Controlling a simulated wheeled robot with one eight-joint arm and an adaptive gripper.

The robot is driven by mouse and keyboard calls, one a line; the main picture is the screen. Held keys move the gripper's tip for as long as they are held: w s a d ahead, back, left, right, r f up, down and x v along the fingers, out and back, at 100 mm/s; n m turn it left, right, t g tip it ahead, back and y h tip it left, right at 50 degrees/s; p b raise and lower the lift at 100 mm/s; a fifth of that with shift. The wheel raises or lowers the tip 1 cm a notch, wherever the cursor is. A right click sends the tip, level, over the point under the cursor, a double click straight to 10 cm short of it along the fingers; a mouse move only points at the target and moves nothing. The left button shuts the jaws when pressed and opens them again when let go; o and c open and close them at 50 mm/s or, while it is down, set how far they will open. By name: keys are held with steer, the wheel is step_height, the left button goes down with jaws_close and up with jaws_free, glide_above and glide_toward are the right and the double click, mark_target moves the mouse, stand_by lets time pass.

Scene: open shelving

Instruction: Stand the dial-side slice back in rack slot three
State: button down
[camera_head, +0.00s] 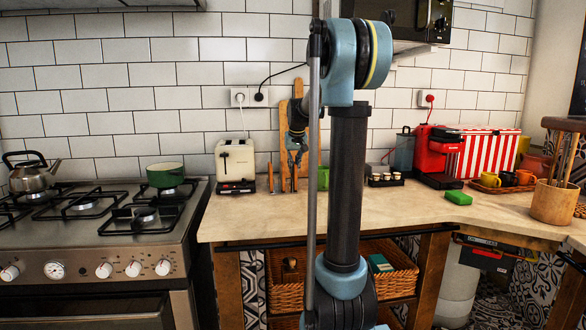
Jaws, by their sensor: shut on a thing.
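A cream toaster (236,160) stands on the counter near the stove, with a dark base. Just right of it, several thin brown upright pieces (283,178) stand in a row; they look like slices in a rack, but the rack's slots are too small to make out. My gripper (295,161) points down over the right end of this row, in front of the wooden boards. It is shut on a slice (294,178), which looks upright and low, close to the counter. I cannot tell whether it touches the rack or which slot it is over.
Wooden boards (299,108) lean on the tiled wall behind. A green cup (323,178) stands close on the right, partly behind my arm. A small dark tray of pods (385,179) and a red coffee machine (437,155) are farther right. The front counter (255,215) is clear.

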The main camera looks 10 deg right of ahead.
steer(key=c, duration=1.7)
jaws_free()
steer(key=shift+r, duration=0.1)
steer(key=v, duration=1.2)
